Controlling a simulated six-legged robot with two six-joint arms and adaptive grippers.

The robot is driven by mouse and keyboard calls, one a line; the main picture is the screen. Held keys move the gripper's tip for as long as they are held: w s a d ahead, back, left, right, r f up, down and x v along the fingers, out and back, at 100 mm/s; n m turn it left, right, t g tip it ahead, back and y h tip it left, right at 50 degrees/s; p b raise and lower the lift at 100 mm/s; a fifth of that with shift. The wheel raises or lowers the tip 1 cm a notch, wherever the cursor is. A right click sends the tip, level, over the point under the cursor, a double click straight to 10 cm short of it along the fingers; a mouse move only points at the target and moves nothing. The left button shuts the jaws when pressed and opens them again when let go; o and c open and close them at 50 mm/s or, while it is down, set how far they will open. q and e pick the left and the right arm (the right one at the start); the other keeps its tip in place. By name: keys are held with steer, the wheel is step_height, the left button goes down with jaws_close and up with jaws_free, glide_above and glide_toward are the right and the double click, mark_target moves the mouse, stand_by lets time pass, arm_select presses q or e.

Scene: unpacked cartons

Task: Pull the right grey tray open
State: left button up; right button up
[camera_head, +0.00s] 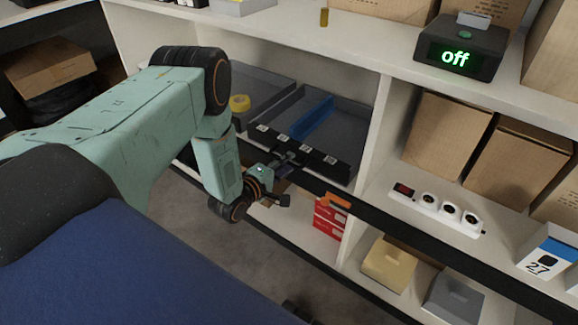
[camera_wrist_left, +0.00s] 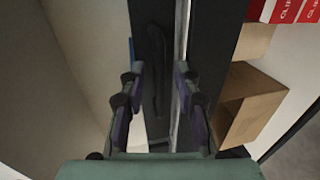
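The right grey tray (camera_head: 345,118) sits on the middle shelf in the head view, with a blue divider-like piece (camera_head: 312,118) inside and a black front with white labels. The left grey tray (camera_head: 268,92) is beside it and holds a roll of yellow tape (camera_head: 239,103). My left gripper (camera_head: 289,158) is at the black front of the trays. In the left wrist view, its two fingers (camera_wrist_left: 158,78) are apart, on either side of a dark front with a long dark handle (camera_wrist_left: 156,65). Contact with the handle is unclear. My right gripper is not in view.
The shelf's dark front edge (camera_head: 400,220) runs below the trays. Red boxes (camera_head: 329,218) stand on the lower shelf. A power strip (camera_head: 440,212) and cartons (camera_head: 447,133) are to the right.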

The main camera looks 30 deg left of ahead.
arm_select(q)
steer(key=shift+x, duration=0.9)
steer(key=shift+s, duration=0.1)
steer(key=shift+c, duration=0.3)
jaws_close()
